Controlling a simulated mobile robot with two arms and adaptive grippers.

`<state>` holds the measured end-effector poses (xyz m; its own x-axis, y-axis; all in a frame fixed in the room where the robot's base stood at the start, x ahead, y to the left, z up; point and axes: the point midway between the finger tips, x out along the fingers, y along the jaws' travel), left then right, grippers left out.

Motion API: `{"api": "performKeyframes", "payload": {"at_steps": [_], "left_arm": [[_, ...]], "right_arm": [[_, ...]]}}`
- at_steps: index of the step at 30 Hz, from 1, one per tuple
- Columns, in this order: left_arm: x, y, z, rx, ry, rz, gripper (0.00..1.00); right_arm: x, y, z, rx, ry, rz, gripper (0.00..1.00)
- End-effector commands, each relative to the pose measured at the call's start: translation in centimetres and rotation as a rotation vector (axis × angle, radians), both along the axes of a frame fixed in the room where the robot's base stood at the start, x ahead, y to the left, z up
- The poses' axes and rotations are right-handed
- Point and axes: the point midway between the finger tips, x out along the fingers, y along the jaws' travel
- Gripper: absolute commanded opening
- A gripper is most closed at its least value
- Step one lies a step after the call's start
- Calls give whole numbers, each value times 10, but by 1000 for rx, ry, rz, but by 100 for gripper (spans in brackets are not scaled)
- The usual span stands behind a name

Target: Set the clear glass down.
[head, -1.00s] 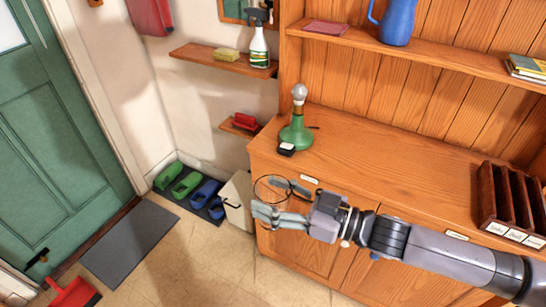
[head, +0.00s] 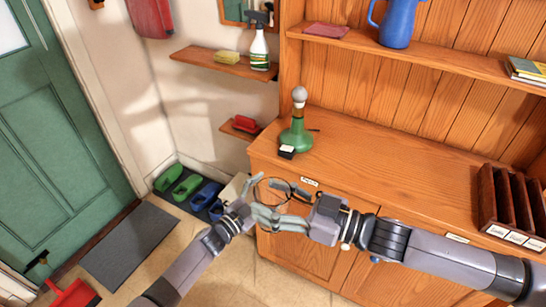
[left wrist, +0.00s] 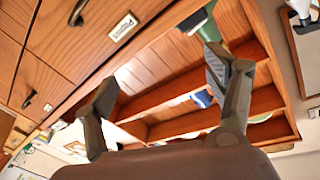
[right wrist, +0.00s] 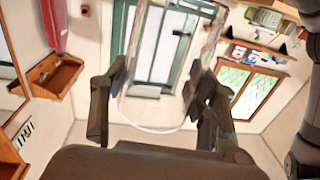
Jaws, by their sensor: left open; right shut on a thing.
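The clear glass (head: 273,191) is held in front of the cabinet's left front corner in the head view. My right gripper (head: 280,200) is shut on it. In the right wrist view the glass (right wrist: 165,95) stands out between the two fingers, its round rim low in the picture. My left gripper (head: 257,195) is close to the glass from the left and is open. The overlap hides whether it touches the glass. In the left wrist view its fingers (left wrist: 165,78) are spread, and I see no glass between them. The wooden cabinet top (head: 385,160) is behind both grippers.
The middle of the top is clear. Clogs (head: 187,186) lie on the floor at left.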

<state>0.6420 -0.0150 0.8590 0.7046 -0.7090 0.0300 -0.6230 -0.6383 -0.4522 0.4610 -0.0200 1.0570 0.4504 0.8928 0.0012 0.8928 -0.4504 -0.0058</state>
Motion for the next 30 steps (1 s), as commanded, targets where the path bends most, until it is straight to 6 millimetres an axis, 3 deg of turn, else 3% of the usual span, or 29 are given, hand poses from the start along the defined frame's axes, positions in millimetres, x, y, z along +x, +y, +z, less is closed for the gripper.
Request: {"api": "performKeyframes", "payload": {"at_steps": [1, 5, 8, 11, 15, 18, 22, 27, 30], "left_arm": [[5, -14, 31, -2, -69, -57, 78], [1, -50, 101, 0, -228, -215, 78], [-13, -77, 153, 17, -356, -357, 78], [-36, -103, 202, 55, -489, -519, 78], [-87, -134, 259, 169, -683, -801, 78], [-126, -144, 282, 299, -798, -1011, 78], [-169, -141, 291, 525, -901, -1267, 78], [-197, -109, 287, 916, -947, -1541, 78], [-199, -81, 286, 1173, -926, -1651, 78]], "right_arm": [[0, 0, 1, 1, -2, 1, 20], [0, 0, 1, 1, -2, 1, 20], [0, 0, 1, 1, -2, 1, 20], [0, 0, 1, 1, -2, 1, 20], [0, 0, 1, 1, -2, 1, 20], [0, 0, 1, 1, -2, 1, 20], [0, 0, 1, 1, -2, 1, 20], [0, 0, 1, 1, -2, 1, 20], [0, 0, 1, 1, -2, 1, 20]]}}
